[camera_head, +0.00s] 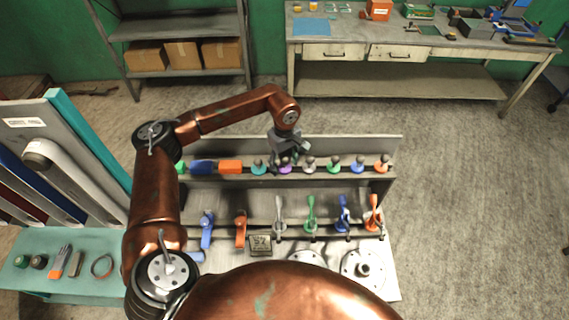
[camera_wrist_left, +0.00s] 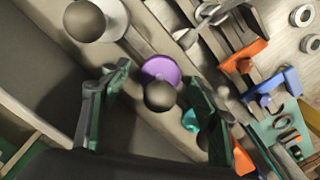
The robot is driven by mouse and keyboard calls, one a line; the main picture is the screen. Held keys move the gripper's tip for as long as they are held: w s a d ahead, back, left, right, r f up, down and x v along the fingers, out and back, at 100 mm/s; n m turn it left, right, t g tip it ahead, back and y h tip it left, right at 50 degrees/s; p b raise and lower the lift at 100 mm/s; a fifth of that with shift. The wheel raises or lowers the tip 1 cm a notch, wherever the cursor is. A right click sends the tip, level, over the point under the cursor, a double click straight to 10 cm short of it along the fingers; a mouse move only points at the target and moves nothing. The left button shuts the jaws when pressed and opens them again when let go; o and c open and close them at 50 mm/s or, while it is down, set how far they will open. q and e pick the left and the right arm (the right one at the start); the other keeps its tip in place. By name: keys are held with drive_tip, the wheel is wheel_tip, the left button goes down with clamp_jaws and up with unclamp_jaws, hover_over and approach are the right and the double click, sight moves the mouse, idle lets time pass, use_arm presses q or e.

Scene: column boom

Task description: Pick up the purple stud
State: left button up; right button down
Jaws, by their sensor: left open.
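The purple stud (camera_head: 285,168) stands in the upper row of the grey rack, between a teal stud (camera_head: 258,167) and a grey stud (camera_head: 309,164). In the left wrist view the purple stud (camera_wrist_left: 160,71) shows as a purple disc with a dark round knob in front of it. My left gripper (camera_head: 288,150) is above the purple stud in the head view, partly covering it. In the left wrist view its two fingers (camera_wrist_left: 158,105) are open, one on each side of the stud, with nothing held. My right gripper is in neither view.
Green (camera_head: 334,165), blue (camera_head: 357,164) and orange (camera_head: 381,163) studs stand to the right in the same row. Coloured levers, including a green one (camera_head: 311,213), stand on the lower shelf. A workbench (camera_head: 400,82) is behind, with clear floor between.

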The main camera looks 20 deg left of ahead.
use_arm(q)
drive_tip(key=shift+c, duration=0.5)
drive_tip(key=c, duration=1.2)
drive_tip(key=shift+o, duration=0.2)
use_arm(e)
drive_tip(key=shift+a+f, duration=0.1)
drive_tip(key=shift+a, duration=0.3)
